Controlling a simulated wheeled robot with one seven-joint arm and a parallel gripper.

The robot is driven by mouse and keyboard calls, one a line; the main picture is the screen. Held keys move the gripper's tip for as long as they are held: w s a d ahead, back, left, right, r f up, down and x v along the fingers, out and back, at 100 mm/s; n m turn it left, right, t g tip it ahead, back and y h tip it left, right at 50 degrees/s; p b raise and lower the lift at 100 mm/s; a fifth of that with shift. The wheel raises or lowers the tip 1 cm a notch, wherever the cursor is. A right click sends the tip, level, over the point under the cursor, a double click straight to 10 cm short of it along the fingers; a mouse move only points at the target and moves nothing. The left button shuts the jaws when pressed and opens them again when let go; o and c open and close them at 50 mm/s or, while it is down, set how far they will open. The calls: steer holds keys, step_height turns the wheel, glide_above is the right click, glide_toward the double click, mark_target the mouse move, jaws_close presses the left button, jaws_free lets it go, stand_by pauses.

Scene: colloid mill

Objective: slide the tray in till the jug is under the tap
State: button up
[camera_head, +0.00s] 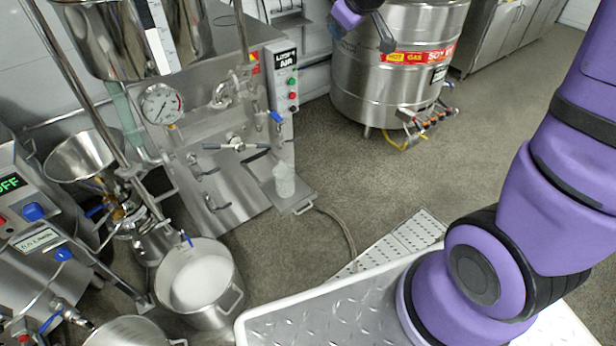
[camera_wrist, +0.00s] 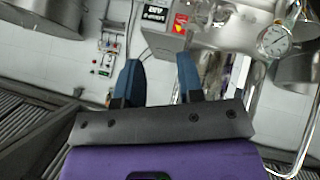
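A small metal tray (camera_head: 301,204) with a front handle sticks out from the lower right of the steel machine in the head view. A translucent, pale jug (camera_head: 284,181) stands upright on it. A tap with a blue handle (camera_head: 276,117) is on the machine front above and slightly behind the jug; I cannot tell how exactly they line up. My gripper (camera_wrist: 159,76) shows in the wrist view with its two blue-grey fingers apart and nothing between them. It is away from the tray. I cannot make out the tray or jug in the wrist view.
A hose (camera_head: 343,232) runs over the floor by the tray. A steel pot (camera_head: 203,313) of white material stands at left, and a large steel vessel (camera_head: 393,85) behind. A gauge (camera_wrist: 273,39) shows in the wrist view.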

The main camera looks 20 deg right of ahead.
steer(key=w+a+f+n+t, duration=0.1)
steer(key=w+f+n, duration=0.1)
steer(key=w+f, duration=0.55)
steer(key=w+f+n+t+y, duration=0.15)
steer(key=w+f, duration=0.25)
steer(key=f, duration=0.7)
steer(key=w+a+f+n+t, duration=0.1)
steer(key=w+f+n, duration=0.2)
steer(key=w+f, duration=0.45)
steer(key=s+a+f+n+t+y, duration=0.1)
steer(key=s+f+n, duration=0.25)
steer(key=f, duration=1.15)
steer(key=s+f+n+t+y, duration=0.15)
steer(key=s+f, duration=0.35)
steer(key=f, duration=0.9)
steer(key=s+f+n+y, duration=0.1)
steer(key=s+f+n, duration=0.3)
steer(key=s+f, duration=1.05)
steer(key=x, duration=1.1)
steer(key=shift+w+a+f, duration=0.1)
steer(key=shift+a, duration=0.15)
jaws_close()
